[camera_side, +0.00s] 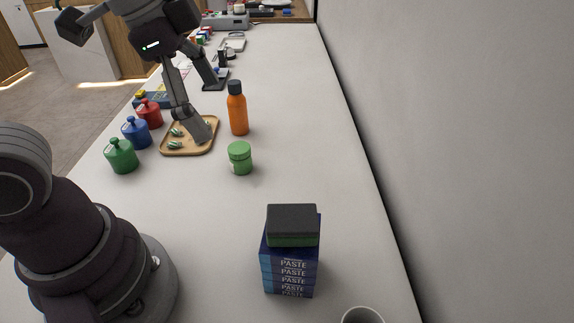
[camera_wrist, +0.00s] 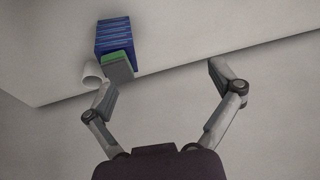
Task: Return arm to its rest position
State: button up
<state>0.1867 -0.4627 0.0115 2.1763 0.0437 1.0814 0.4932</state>
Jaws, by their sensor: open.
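My gripper (camera_side: 208,108) is open with nothing between its spread fingers. In the side view it hangs over the counter (camera_side: 310,160), and one finger overlaps the wooden tray (camera_side: 178,153) in the picture. I cannot tell how high above the tray it is. In the wrist view both fingers of my gripper (camera_wrist: 161,78) show apart, with only bare surface between them. My arm's base and lower links stand at the lower left of the side view.
Green, blue and red jars (camera_side: 121,157) stand left of the tray. An orange bottle (camera_side: 238,112) and a green jar (camera_side: 240,158) stand right. A PASTE box stack (camera_side: 288,275) carries a dark-topped green block (camera_side: 292,222); a cup (camera_side: 362,315) is near. A wall (camera_side: 460,140) bounds the right.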

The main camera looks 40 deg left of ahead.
jog(key=a+n, duration=0.1)
jog(key=n, duration=0.1)
jog(key=s+a+f+n+t, duration=0.1)
jog(key=n, duration=0.2)
jog(key=s+a+f+n+y, duration=0.1)
jog(key=a+n, duration=0.1)
jog(key=n, duration=0.1)
jog(key=shift+f+t, duration=0.1)
jog(key=shift+t, duration=0.3)
